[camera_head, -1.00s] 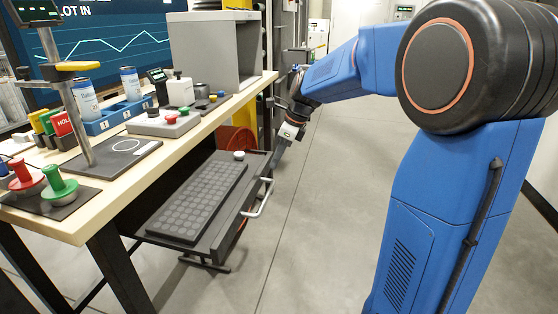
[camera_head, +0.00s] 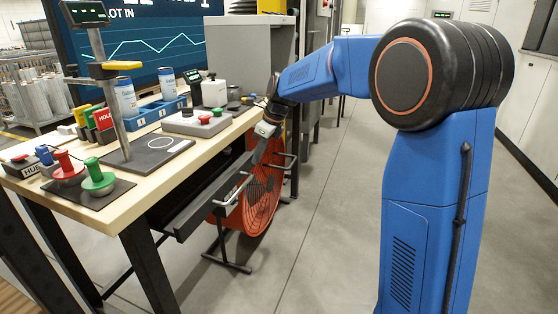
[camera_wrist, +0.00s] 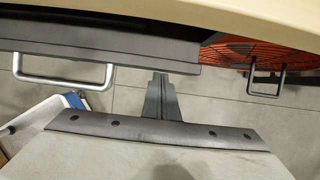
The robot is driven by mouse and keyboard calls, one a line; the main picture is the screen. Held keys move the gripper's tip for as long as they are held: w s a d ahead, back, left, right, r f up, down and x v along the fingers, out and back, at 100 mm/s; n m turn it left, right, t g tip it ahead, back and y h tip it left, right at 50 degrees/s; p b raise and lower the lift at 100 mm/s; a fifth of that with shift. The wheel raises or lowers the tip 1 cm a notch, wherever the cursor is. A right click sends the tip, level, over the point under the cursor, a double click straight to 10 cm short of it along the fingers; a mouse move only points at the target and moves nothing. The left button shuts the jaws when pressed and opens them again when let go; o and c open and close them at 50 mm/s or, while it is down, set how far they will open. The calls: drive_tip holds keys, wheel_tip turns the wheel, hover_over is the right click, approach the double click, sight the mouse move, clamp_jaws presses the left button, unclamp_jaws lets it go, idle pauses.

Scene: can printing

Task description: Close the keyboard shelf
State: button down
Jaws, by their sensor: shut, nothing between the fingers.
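The dark keyboard shelf (camera_head: 200,212) sits under the wooden tabletop, with its front panel near the table's front edge and its keyboard hidden. Its pale bar handle (camera_head: 232,190) faces the aisle. In the wrist view, the shelf front (camera_wrist: 110,52) crosses the upper part and the handle (camera_wrist: 64,82) hangs at left. My gripper (camera_head: 259,150) is at the far end of the shelf front. In the wrist view my gripper (camera_wrist: 162,85) is shut and empty, its tip at the panel's edge, right of the handle. I cannot tell whether it touches.
The table (camera_head: 125,205) bears a scale stand, cans and buttons. An orange fan (camera_head: 262,200) with a dark stand is on the floor just beyond the shelf. The grey floor (camera_head: 310,240) in front is open. A grey box (camera_head: 245,50) stands at the table's far end.

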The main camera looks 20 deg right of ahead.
sight(242, 158)
drive_tip(key=w+a, duration=0.1)
drive_tip(key=a, duration=0.1)
drive_tip(key=w+a, duration=0.2)
drive_tip(key=shift+w+a+r, duration=0.1)
drive_tip(key=shift+a, duration=0.15)
